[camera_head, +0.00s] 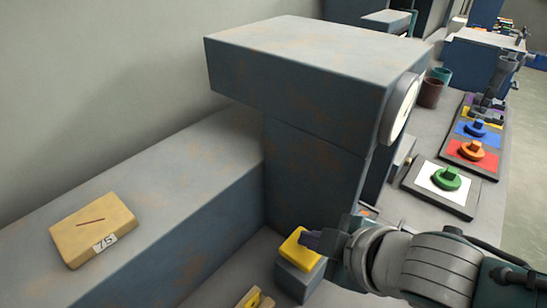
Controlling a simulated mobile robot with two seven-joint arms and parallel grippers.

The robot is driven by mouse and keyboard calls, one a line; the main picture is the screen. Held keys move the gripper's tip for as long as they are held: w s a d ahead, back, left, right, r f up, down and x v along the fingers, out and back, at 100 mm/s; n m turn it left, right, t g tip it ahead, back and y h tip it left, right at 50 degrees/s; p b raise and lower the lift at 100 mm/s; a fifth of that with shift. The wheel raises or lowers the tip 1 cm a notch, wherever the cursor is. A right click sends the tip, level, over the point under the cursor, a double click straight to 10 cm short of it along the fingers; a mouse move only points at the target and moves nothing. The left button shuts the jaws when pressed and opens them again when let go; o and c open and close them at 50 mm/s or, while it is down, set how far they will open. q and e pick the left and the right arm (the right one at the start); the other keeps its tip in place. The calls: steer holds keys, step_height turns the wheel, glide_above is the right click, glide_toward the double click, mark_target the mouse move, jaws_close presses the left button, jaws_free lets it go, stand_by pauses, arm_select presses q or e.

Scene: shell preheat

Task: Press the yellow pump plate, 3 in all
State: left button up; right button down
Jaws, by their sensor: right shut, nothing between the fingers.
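The yellow pump plate (298,252) sits on top of a small grey block (297,281) at the bottom centre, in front of the large blue-grey machine. My right gripper (312,240) comes in from the right and is shut and empty. Its dark fingertips are at the plate's upper right side and hide part of it. I cannot tell whether they touch the plate. My left gripper is not in view.
The rusty blue-grey machine (310,60) with a round dial (400,108) overhangs behind the plate. Another yellow piece (252,298) is cut off at the bottom edge. Coloured knobs on trays, such as the green knob (446,179), stand at right.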

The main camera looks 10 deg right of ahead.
mark_target(310, 251)
steer(key=shift+f+b, duration=0.4)
steer(key=shift+f, duration=0.2)
steer(key=shift+r, duration=0.1)
stand_by(0.5)
steer(key=shift+r+p, duration=2)
steer(key=shift+p, duration=0.15)
step_height(310, 251, up, 5)
steer(key=p, duration=0.5)
